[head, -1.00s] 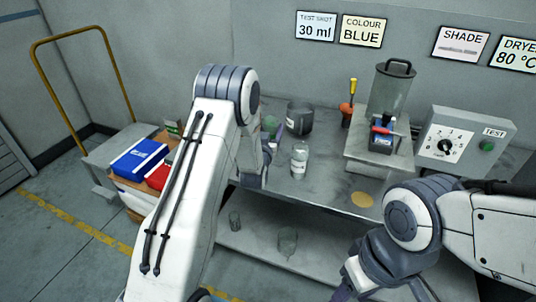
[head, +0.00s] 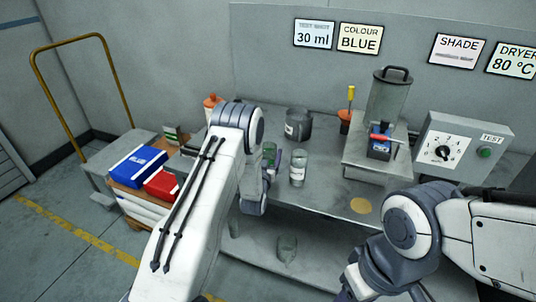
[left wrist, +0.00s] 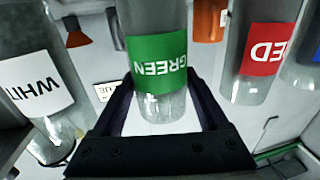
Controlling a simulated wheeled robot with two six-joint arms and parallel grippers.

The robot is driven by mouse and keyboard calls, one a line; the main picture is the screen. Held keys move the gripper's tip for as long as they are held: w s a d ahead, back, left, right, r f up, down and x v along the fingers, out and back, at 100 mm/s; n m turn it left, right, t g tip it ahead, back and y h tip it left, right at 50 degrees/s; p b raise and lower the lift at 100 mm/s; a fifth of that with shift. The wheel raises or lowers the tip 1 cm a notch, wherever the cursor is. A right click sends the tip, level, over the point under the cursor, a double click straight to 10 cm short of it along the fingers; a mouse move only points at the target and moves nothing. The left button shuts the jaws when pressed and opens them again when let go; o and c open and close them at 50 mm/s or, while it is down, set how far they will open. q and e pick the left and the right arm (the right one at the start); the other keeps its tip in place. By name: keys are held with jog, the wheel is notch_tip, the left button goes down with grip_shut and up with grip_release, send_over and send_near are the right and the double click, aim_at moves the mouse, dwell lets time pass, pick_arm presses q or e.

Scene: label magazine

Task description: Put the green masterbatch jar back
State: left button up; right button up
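The green jar (left wrist: 158,65) is a clear jar with a green label and stands between the black fingers of my left gripper (left wrist: 160,88). The fingers close around it in the left wrist view, where the picture is upside down. In the head view the green jar (head: 269,154) shows beside my left gripper (head: 272,168), partly hidden by it. The white-labelled jar (head: 298,168) stands just right of it on the bench; it also shows in the left wrist view (left wrist: 35,85). A red-labelled jar (left wrist: 262,50) is on the other side.
The grey bench (head: 325,195) has clear room right of the white jar. A dark pot (head: 298,123), an orange bottle (head: 211,104) and an orange holder with a yellow-handled tool (head: 346,118) stand behind. A hopper (head: 390,97) and control box (head: 460,145) are at right.

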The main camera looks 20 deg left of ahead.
pick_arm(q)
jog(key=shift+o, duration=0.9)
